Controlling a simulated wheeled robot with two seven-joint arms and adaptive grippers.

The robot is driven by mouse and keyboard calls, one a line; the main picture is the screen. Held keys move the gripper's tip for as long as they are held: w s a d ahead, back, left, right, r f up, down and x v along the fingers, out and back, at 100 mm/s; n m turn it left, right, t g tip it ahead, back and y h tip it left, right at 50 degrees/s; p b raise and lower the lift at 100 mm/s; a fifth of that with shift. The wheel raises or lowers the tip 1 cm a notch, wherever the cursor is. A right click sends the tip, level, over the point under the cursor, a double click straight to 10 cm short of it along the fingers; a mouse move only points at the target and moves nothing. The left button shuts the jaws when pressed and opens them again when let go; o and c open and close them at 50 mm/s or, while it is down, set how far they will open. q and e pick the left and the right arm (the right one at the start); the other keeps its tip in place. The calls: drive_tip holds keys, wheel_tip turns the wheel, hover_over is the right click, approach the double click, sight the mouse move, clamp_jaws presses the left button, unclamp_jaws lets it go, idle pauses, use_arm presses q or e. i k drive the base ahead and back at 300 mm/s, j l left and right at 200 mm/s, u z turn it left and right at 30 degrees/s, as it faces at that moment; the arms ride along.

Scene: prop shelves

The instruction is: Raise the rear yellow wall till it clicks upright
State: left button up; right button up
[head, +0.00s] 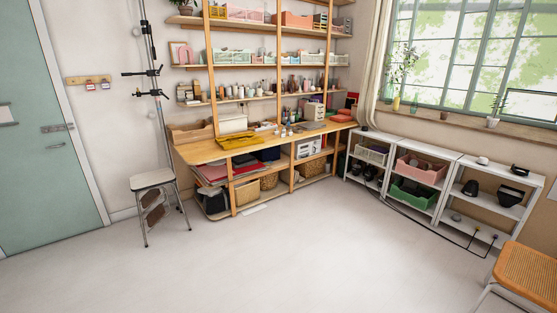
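A flat yellow item (237,141) lies on the left part of the wooden worktop (205,153), under the wall shelves. It looks low, like a folded-down crate. Its separate walls, and which of them is the rear one, are too small to tell from here. Neither of my grippers shows in the head view.
Open floor (260,250) lies before the worktop. A stool (153,182) stands to its left, by a stand. White low shelves (440,192) with bins line the right wall. A cane chair (530,272) is at the lower right. A cable (425,225) hangs at the white shelves.

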sight(236, 136)
drive_tip(key=i+l, duration=0.1)
drive_tip(key=i, duration=2)
drive_tip(key=i+l+u, duration=0.15)
drive_tip(key=i+u, duration=0.15)
drive_tip(key=i, duration=0.3)
drive_tip(key=i+l+u, duration=0.3)
drive_tip(key=i, duration=0.3)
drive_tip(key=i+l+u, duration=0.3)
drive_tip(key=i+l, duration=0.2)
drive_tip(key=i, duration=0.1)
